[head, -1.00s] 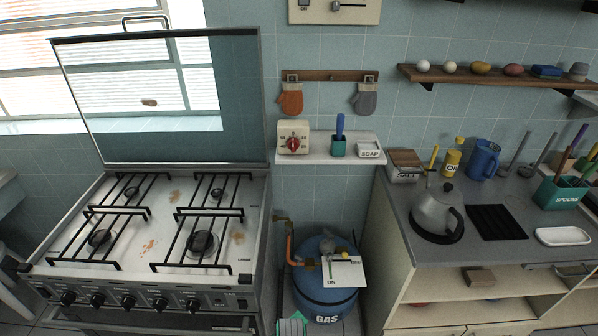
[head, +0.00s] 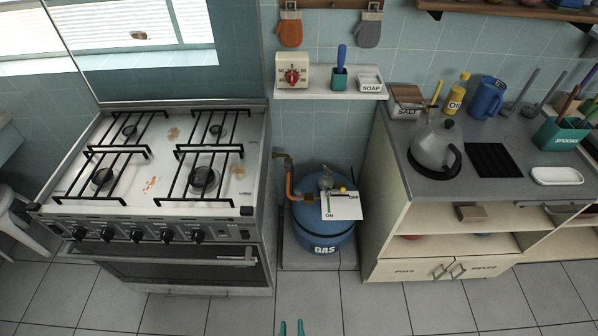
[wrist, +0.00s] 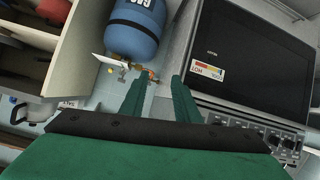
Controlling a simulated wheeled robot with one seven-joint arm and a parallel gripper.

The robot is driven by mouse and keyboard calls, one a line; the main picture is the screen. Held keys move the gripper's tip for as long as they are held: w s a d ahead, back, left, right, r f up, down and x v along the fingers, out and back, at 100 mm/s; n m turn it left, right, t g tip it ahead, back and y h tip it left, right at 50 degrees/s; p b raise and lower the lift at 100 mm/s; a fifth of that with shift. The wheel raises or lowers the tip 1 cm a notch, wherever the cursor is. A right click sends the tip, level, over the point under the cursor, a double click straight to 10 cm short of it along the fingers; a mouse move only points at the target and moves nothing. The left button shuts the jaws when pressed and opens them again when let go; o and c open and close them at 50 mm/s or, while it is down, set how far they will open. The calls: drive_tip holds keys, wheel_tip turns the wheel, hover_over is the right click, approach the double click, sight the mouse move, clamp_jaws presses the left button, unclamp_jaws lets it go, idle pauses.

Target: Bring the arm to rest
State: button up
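The blue gas cylinder (head: 323,230) stands on the floor between stove and counter. It also shows in the wrist view (wrist: 136,35), beyond the fingers and apart from them. A white ON/OFF card (head: 341,206) sits at its valve. The rest of my arm is out of the head view.
The stove (head: 150,185) stands at left with its glass lid up. The counter cabinet (head: 440,240) at right carries a kettle (head: 435,150) and other kitchenware. A small shelf (head: 330,90) holds a timer, a brush cup and soap. The tiled floor (head: 380,305) in front is clear.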

drive_tip(key=s+d+r+m+t, duration=0.1)
drive_tip(key=s+r, duration=0.3)
drive_tip(key=r, duration=0.4)
drive_tip(key=s+d+r+m+t, duration=0.1)
drive_tip(key=s+r+t, duration=0.1)
drive_tip(key=s+r, duration=0.3)
wheel_tip(320, 180, up, 4)
drive_tip(key=shift+s, duration=0.15)
